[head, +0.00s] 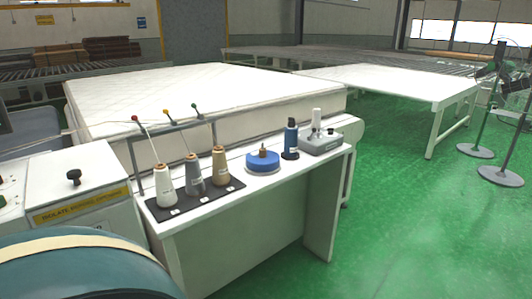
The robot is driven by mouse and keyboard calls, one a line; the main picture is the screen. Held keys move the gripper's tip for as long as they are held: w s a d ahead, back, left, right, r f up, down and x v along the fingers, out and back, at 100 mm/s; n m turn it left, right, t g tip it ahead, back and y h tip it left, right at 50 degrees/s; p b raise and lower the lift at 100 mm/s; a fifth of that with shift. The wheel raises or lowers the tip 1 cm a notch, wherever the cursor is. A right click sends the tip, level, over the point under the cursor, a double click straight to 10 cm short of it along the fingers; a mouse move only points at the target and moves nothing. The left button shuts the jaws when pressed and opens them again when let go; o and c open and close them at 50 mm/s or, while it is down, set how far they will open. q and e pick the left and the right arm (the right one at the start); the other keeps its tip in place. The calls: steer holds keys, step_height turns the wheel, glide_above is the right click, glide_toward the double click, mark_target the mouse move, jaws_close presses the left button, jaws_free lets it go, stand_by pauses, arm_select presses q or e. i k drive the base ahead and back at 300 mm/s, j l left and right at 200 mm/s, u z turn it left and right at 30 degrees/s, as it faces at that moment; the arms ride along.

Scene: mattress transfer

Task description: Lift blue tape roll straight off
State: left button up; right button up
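The blue tape roll (263,162) lies flat on the white table (262,186), near the middle of its top. Neither of my grippers shows in the head view, and nothing touches the roll.
Thread cones (220,167) stand on a black tray left of the roll. A dark blue bottle-like item (291,139) and a grey device (321,142) stand close on its right. A mattress (200,95) lies behind.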

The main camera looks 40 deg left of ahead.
mark_target(260, 161)
steer(key=i+u, duration=0.45)
steer(key=i, duration=0.25)
steer(key=i+l+u, duration=0.2)
steer(key=i+u, duration=0.3)
steer(key=i, duration=0.15)
